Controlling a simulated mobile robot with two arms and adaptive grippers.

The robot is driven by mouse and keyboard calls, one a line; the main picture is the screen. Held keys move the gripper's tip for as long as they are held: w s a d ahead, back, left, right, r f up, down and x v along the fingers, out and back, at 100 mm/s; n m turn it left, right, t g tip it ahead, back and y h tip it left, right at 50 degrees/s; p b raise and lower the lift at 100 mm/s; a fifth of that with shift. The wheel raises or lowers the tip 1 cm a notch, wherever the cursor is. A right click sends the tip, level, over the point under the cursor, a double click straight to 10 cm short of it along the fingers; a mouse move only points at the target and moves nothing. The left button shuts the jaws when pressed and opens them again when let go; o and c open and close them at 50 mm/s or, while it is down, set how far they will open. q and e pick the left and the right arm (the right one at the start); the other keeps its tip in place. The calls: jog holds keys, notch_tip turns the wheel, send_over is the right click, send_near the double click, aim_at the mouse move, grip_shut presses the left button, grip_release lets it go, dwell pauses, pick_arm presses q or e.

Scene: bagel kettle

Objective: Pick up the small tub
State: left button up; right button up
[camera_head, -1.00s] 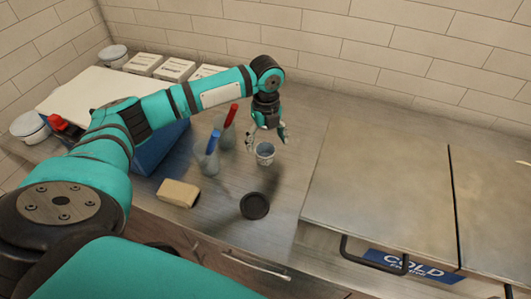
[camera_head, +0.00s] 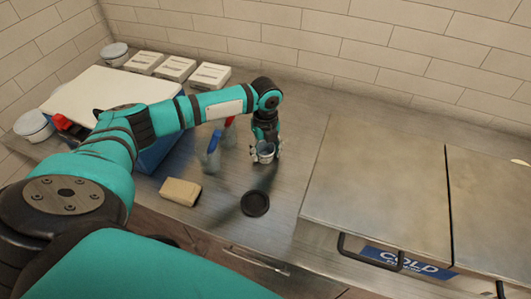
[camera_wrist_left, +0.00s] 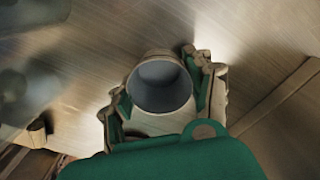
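The small tub (camera_head: 265,154) is a pale, round, open-topped cup standing upright on the steel counter. My left gripper (camera_head: 266,149) has come down over it, with one finger on each side. In the left wrist view the tub (camera_wrist_left: 161,88) sits between the spread fingers of the left gripper (camera_wrist_left: 163,95), and its grey inside looks empty. The fingers look still open around the tub; whether either one touches it is hard to tell. My right gripper is not in view.
A dark round lid (camera_head: 255,203) lies in front of the tub. A red-topped and a blue-topped bottle (camera_head: 212,158) stand to its left, near a tan block (camera_head: 180,192). A steel lidded unit (camera_head: 385,185) is on the right. Counter behind the tub is clear.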

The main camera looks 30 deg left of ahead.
aim_at(266, 144)
pick_arm(q)
jog(key=shift+r, duration=0.1)
jog(key=shift+c, duration=0.3)
